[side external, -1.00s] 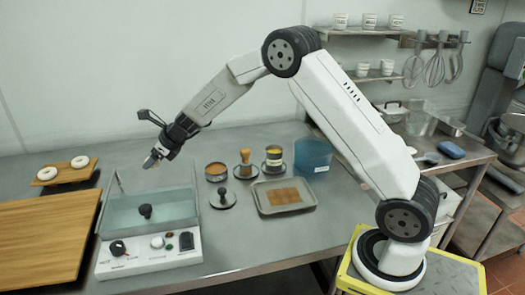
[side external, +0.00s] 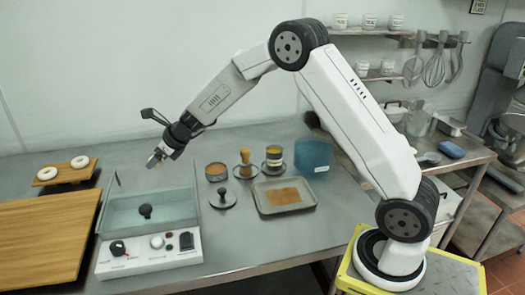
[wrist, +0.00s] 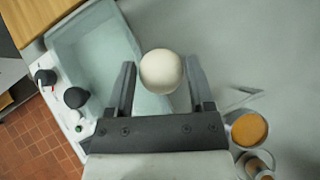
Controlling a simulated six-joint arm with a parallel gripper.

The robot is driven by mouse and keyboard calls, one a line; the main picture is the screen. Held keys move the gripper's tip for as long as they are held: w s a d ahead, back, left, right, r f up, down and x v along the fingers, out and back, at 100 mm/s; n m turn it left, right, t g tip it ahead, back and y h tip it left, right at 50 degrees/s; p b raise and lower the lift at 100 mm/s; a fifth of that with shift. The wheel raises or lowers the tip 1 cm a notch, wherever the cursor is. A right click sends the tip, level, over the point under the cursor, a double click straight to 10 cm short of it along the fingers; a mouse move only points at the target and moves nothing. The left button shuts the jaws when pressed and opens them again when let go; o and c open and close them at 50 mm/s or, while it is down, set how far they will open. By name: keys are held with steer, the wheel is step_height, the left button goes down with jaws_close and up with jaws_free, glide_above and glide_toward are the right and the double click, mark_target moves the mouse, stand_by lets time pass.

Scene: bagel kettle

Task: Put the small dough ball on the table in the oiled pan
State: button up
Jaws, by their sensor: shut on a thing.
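A small cream dough ball (wrist: 160,71) is between the two fingers of my gripper (wrist: 160,85) in the wrist view. The gripper is shut on it. In the side external view my gripper (side external: 155,160) is held in the air above the back of the glass-walled kettle, and the ball there is small and hard to make out. A grey rectangular pan (side external: 309,203) with a brown patch on its bottom lies on the table, to the right of my gripper and apart from it.
The kettle (side external: 150,256) has knobs on its front panel. A blue tub (side external: 313,157) is behind the pan. Bagels (side external: 80,162) lie on a board.

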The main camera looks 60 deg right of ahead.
steer(key=s+d+f, duration=0.2)
steer(key=s+d, duration=0.4)
steer(key=d, duration=0.2)
steer(key=n+g+y, duration=0.2)
steer(key=n+y, duration=0.1)
steer(key=n, duration=0.1)
glide_above(276, 198)
steer(key=s+d, duration=0.2)
step_height(276, 198, down, 2)
steer(key=shift+s+d+f, duration=0.1)
steer(key=shift+d+f, duration=0.05)
steer(key=shift+f, duration=2.25)
steer(key=shift+f, duration=0.1)
steer(key=shift+f, duration=1.7)
steer(key=shift+f, duration=0.15)
steer(key=o, duration=1.3)
steer(key=shift+o, duration=0.2)
steer(key=shift+r, duration=0.2)
